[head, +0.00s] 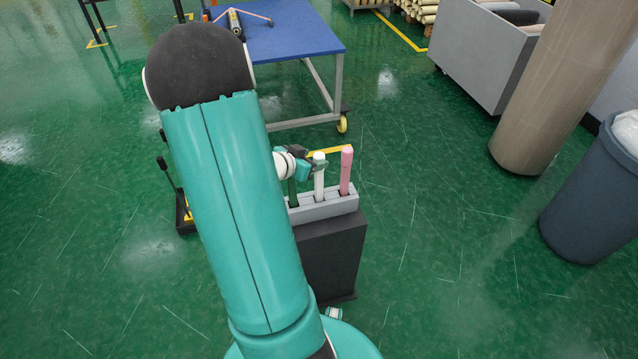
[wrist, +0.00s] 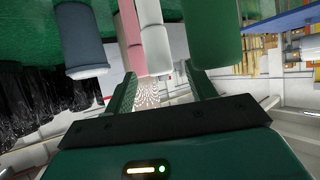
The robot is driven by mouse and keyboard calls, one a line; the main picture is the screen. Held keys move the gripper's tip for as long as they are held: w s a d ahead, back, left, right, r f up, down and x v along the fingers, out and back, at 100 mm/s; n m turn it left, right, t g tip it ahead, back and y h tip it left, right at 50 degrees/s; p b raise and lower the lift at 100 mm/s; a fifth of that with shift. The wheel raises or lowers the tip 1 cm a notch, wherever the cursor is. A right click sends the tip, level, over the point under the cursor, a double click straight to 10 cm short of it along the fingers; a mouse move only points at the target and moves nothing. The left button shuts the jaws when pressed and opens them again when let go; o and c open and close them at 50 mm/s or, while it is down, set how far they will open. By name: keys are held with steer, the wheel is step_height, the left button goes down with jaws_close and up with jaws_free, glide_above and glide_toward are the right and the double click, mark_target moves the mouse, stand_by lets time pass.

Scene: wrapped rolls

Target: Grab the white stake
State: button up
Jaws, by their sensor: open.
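The white stake (head: 319,178) stands upright in a grey slotted holder (head: 330,209), between a green stake (head: 292,192) and a pink stake (head: 346,170). My gripper (head: 312,168) is at the upper part of the white stake, partly hidden behind my arm. In the wrist view, which looks upside down, my gripper (wrist: 159,72) is open, and the white stake (wrist: 152,35) shows between the two fingers. The green stake (wrist: 213,35) is close by the right finger, and the pink stake (wrist: 130,30) is left of the white one. I cannot tell whether a finger touches any stake.
The holder stands on a dark pedestal (head: 332,258). A blue-topped table (head: 290,35) is behind it. A grey bin (head: 490,50), a tan column (head: 560,90) and a blue-grey trash can (head: 590,200) are to the right. The green floor right of the pedestal is clear.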

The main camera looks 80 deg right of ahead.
mark_target(318, 156)
steer(key=shift+x, duration=1.2)
jaws_close()
steer(key=shift+r, duration=0.1)
